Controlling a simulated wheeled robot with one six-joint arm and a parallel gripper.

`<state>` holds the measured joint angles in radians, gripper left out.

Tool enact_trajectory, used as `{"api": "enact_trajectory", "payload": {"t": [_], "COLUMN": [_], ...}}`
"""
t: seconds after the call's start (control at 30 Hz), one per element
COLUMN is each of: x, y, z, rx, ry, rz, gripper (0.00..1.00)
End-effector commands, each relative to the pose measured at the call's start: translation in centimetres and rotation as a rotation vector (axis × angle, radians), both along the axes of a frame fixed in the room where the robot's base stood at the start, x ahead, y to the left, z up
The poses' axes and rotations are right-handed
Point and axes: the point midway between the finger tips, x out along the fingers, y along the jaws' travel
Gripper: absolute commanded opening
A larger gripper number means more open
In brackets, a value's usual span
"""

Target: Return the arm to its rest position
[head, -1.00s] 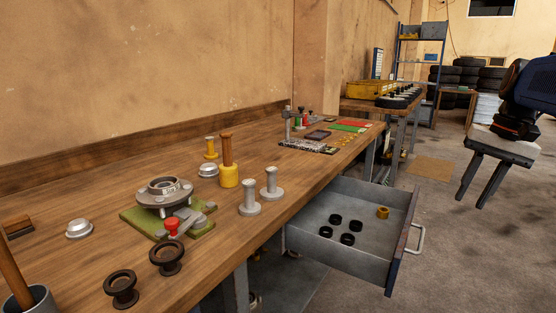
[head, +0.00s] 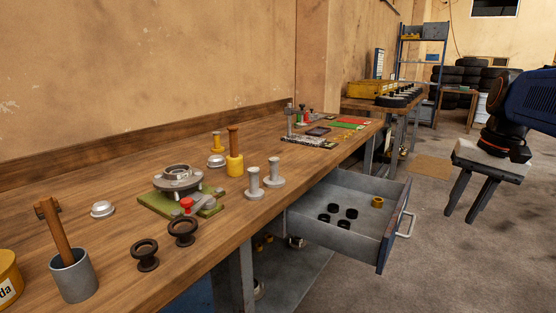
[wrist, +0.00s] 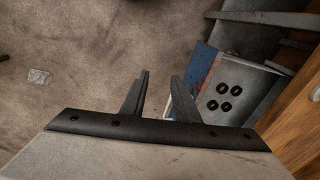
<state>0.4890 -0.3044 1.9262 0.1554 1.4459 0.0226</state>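My gripper (head: 468,197) hangs at the right of the head view, to the right of the open drawer and clear of the bench. Its two dark fingers are apart with nothing between them. In the wrist view my gripper (wrist: 158,85) shows its fingers spread and empty above the concrete floor. My arm's dark blue and black links enter from the right edge of the head view.
The drawer (head: 385,243) stands open with several black rings (head: 336,220) and a brass nut (head: 377,202) inside. The wooden bench (head: 120,262) carries a hub fixture (head: 178,182), grey pins and a grey cup (head: 73,275). Floor (head: 440,270) right of the drawer is clear.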

Motion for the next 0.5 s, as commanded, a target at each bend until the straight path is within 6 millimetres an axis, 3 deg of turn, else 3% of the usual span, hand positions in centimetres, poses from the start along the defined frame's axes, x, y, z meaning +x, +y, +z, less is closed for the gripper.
{"api": "enact_trajectory", "payload": {"t": [0.27,0.5], "x": [-2.9,-7.2], "y": [5.0,10.0], "z": [-3.3,-8.5], "rx": [-0.068,-0.149], "ry": [-0.057,-0.146], "rz": [0.112,0.266], "gripper": [0.28,0.28]}}
